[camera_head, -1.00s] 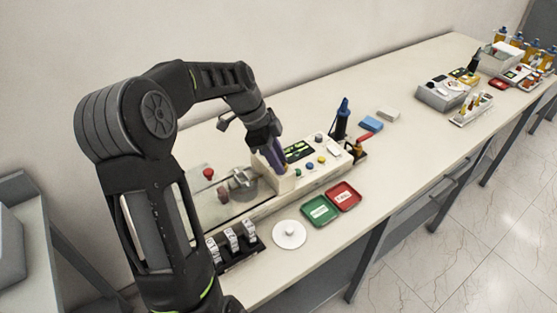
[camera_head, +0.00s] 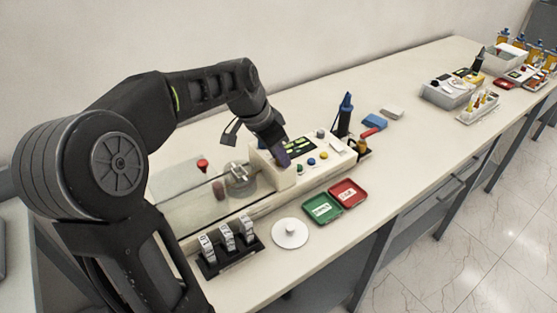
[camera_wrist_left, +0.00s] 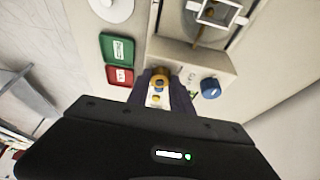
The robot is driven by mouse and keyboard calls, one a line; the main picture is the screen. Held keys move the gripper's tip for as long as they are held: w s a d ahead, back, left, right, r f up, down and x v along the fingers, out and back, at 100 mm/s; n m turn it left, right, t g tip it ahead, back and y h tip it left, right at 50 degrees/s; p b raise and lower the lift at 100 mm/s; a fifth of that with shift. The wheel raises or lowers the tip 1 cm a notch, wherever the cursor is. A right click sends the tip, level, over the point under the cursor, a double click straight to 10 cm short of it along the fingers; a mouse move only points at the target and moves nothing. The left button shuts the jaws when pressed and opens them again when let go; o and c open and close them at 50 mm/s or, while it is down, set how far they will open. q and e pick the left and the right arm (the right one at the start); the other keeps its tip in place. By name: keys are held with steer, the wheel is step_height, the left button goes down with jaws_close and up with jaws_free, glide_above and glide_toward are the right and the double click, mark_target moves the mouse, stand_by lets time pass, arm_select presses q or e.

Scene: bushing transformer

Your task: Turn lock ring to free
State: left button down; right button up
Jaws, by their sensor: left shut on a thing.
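My left gripper (camera_head: 279,156) points down at the left part of the white control unit (camera_head: 318,160) in the head view. In the left wrist view its two dark fingers (camera_wrist_left: 161,92) are shut around a small yellow-orange round part (camera_wrist_left: 160,80), which looks like the lock ring. The fingers hide part of it, so its turn angle cannot be read. In the head view the gripper covers this part. My right gripper is not in view.
A clear-covered bed with a metal cylinder (camera_head: 240,176) adjoins the unit. A green tray (camera_head: 322,207) and a red tray (camera_head: 347,193) lie in front, beside a white disc (camera_head: 290,233) and a black rack (camera_head: 229,254). A blue-black bottle (camera_head: 345,116) stands behind.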

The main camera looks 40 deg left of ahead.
arm_select(q)
steer(key=n+y+b, duration=0.1)
steer(key=n, duration=0.1)
steer(key=n+y+b, duration=0.1)
steer(key=n, duration=0.2)
steer(key=shift+d+f, duration=0.1)
steer(key=shift+d, duration=0.1)
steer(key=shift+d+n+y+b, duration=0.1)
steer(key=shift+n+y+b, duration=0.85)
steer(key=shift+n, duration=1.15)
steer(key=c, duration=1.1)
jaws_free()
steer(key=shift+c, duration=0.2)
steer(key=v, duration=0.8)
steer(key=shift+w+b, duration=0.25)
steer(key=shift+b, duration=0.05)
